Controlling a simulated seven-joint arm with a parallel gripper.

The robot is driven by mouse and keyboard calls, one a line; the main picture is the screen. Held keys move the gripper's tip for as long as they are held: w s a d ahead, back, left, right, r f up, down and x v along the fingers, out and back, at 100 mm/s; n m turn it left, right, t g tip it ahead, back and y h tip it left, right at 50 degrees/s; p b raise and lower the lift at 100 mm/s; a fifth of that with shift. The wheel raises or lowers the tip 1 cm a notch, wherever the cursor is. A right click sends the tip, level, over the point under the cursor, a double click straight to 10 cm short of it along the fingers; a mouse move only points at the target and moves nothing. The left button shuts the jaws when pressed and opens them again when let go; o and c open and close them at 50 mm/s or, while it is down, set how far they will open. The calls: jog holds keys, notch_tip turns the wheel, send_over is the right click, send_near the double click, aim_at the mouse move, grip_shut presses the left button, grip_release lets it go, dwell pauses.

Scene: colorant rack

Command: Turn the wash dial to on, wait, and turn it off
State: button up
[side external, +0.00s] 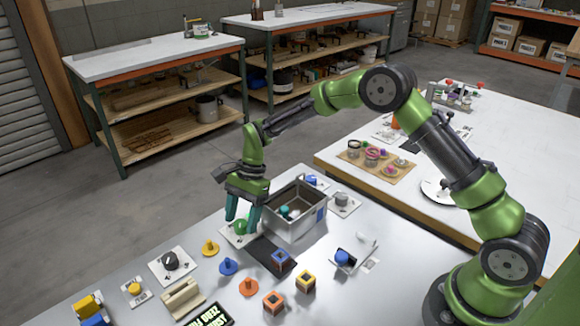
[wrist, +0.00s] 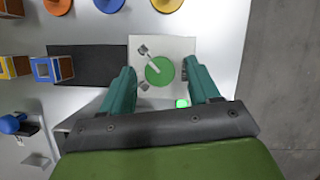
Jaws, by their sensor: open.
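A round green dial (wrist: 163,76) with a pale bar-shaped handle sits on a white plate (wrist: 180,46) in the wrist view. The bar slants toward the upper left. Two small dark marks are on the plate left of the dial; I cannot read them. A bright green lamp (wrist: 182,103) glows by the plate's near edge. The dial also shows in the side view (side external: 240,227), partly hidden by my fingers. My gripper (side external: 241,222) points down over it, open and empty, with its teal fingers on either side of the dial in the wrist view. I cannot tell whether they touch it.
A metal bin (side external: 318,222) stands close right of my gripper. A black knob (side external: 170,260) on a white plate and several coloured pegs stand left. The table's far edge is close behind.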

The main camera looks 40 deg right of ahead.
jog(key=shift+a+f, duration=0.15)
jog(key=shift+f, duration=0.2)
jog(key=shift+c, duration=0.2)
jog(key=c, duration=1)
